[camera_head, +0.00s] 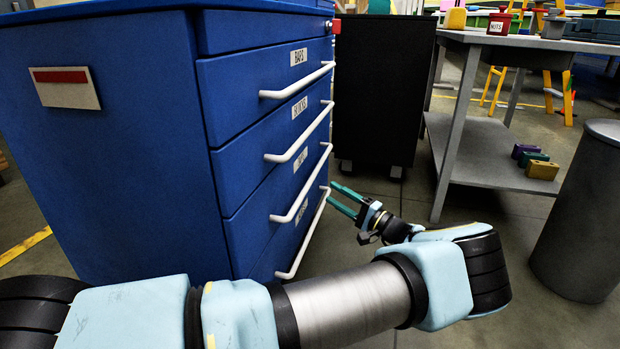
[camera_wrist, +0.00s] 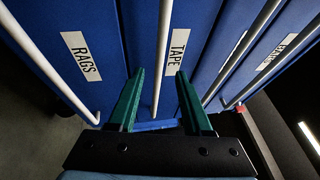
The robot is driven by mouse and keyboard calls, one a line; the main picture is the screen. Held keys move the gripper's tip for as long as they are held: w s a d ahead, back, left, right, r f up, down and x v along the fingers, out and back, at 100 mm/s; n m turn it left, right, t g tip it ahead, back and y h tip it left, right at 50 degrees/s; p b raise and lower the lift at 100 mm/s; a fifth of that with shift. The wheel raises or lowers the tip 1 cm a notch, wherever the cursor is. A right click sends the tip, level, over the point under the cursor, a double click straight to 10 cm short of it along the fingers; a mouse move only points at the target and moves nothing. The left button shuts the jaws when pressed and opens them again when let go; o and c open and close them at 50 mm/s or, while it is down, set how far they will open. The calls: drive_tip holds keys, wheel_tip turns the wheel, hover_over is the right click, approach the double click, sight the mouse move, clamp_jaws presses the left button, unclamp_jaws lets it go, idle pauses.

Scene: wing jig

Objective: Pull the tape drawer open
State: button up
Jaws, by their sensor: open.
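The tape drawer (camera_head: 250,226) is the third one down in the blue cabinet (camera_head: 130,160). Its front looks flush with the others, so it appears shut. In the wrist view its TAPE label (camera_wrist: 177,52) lies beside its long white bar handle (camera_wrist: 162,50). My gripper (camera_head: 334,194) is at the far end of the lower drawer handles, fingers pointing at the drawer fronts. It is open and empty. In the wrist view my gripper (camera_wrist: 160,75) has its green fingers on either side of the tape handle's line. I cannot tell whether they reach around the bar.
The rags drawer's handle (camera_wrist: 50,65) is beside the tape one; other drawers sit above. A black cabinet (camera_head: 383,90) stands behind. A grey table (camera_head: 500,170) with a lower shelf and a grey bin (camera_head: 585,215) are at the right. Floor beside the drawers is clear.

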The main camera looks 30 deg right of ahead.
sight(311, 178)
drive_tip(key=b+x, duration=0.2)
drive_tip(key=x, duration=0.7)
drive_tip(key=shift+w+a+r, duration=0.1)
drive_tip(key=shift+w, duration=0.05)
clamp_jaws()
idle(1.1)
